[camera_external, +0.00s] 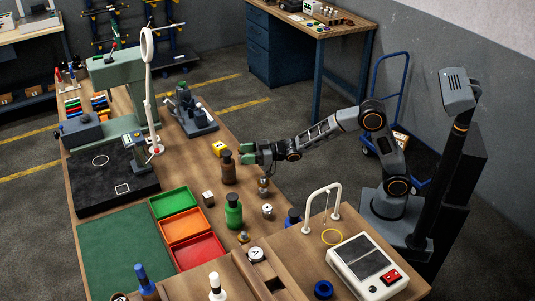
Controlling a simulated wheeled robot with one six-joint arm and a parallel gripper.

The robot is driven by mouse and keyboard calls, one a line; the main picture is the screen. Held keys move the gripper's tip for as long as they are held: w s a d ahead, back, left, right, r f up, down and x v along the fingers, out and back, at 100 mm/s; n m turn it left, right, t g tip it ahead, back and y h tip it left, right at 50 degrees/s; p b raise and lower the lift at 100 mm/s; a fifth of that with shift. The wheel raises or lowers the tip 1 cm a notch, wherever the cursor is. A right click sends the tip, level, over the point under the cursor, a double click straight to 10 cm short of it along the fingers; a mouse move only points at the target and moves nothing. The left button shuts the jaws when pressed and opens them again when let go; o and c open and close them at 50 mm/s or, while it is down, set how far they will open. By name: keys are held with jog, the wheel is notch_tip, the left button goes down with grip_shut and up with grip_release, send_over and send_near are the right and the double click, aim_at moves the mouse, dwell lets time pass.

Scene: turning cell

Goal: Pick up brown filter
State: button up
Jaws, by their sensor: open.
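A brown, bottle-shaped piece (228,174) stands upright on the wooden bench. It is the brown thing that best fits the task's filter, though I cannot tell for sure at this size. My gripper (244,154) is open, with green fingertips, and reaches in from the right. The fingertips are just right of the brown piece's upper part. I cannot tell whether they touch it. I see nothing held between the fingers.
A yellow block (219,148) lies just behind the brown piece. A green bottle (233,212) stands in front, and a small metal part (263,187) stands below my gripper. Green, orange and red trays (188,227) lie to the left. A wire-arch device (322,208) stands at front right.

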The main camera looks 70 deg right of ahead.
aim_at(227, 155)
jog(key=shift+p+x, duration=0.95)
jog(key=shift+x, duration=2.9)
jog(key=shift+f, duration=0.1)
jog(key=c, duration=1.1)
grip_shut()
